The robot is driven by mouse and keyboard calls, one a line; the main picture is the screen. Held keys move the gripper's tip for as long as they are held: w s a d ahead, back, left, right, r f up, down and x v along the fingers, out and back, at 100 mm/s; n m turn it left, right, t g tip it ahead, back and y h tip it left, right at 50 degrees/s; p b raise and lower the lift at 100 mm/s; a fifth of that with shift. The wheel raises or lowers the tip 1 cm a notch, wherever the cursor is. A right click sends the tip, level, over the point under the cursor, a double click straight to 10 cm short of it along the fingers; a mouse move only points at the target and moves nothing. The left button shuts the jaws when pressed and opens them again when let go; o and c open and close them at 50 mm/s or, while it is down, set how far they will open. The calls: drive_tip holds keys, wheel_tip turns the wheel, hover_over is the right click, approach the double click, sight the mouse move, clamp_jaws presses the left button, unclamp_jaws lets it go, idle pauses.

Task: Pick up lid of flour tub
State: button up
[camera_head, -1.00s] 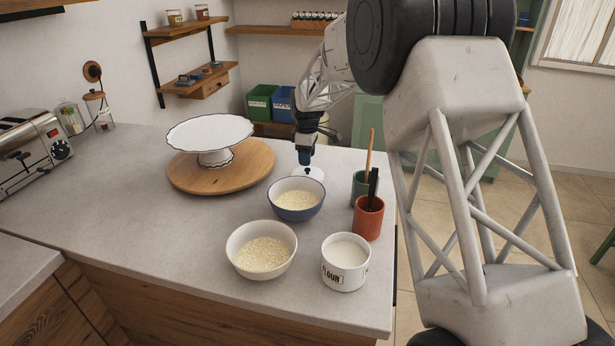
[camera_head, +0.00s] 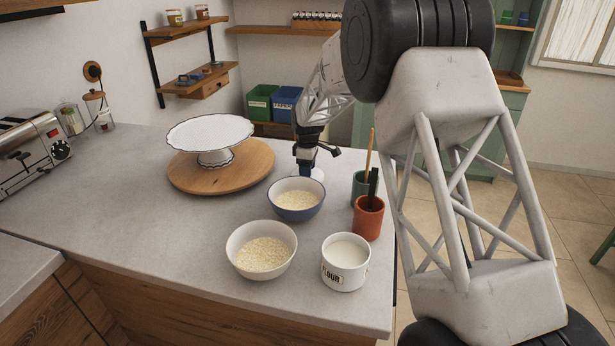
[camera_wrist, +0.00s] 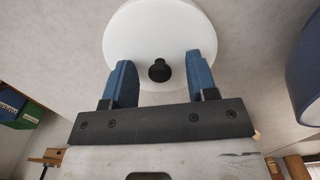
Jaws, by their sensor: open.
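The lid (camera_wrist: 160,35) is a white disc with a small black knob (camera_wrist: 160,70), lying on the grey counter. In the head view only a white edge of the lid (camera_head: 318,174) shows, behind the blue bowl and partly hidden by my gripper. My gripper (camera_wrist: 161,66) is open, with its blue fingers on either side of the knob and a gap at each side. It also shows from behind the bowl in the head view (camera_head: 305,171). The flour tub (camera_head: 345,265) is white, labelled FLOUR, uncovered and filled with white powder, near the counter's front right corner.
A blue bowl (camera_head: 296,209) stands close in front of my gripper. A white bowl (camera_head: 243,265), a red utensil pot (camera_head: 368,225) and a green pot (camera_head: 358,198) stand nearby. A cake stand (camera_head: 211,137) on a wooden board (camera_head: 258,173) is to the left.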

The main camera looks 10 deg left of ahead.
clamp_jaws()
drive_tip(key=shift+r, duration=0.15)
idle(0.4)
wheel_tip(320, 180, up, 10)
idle(0.6)
idle(0.3)
drive_tip(key=shift+s, duration=0.1)
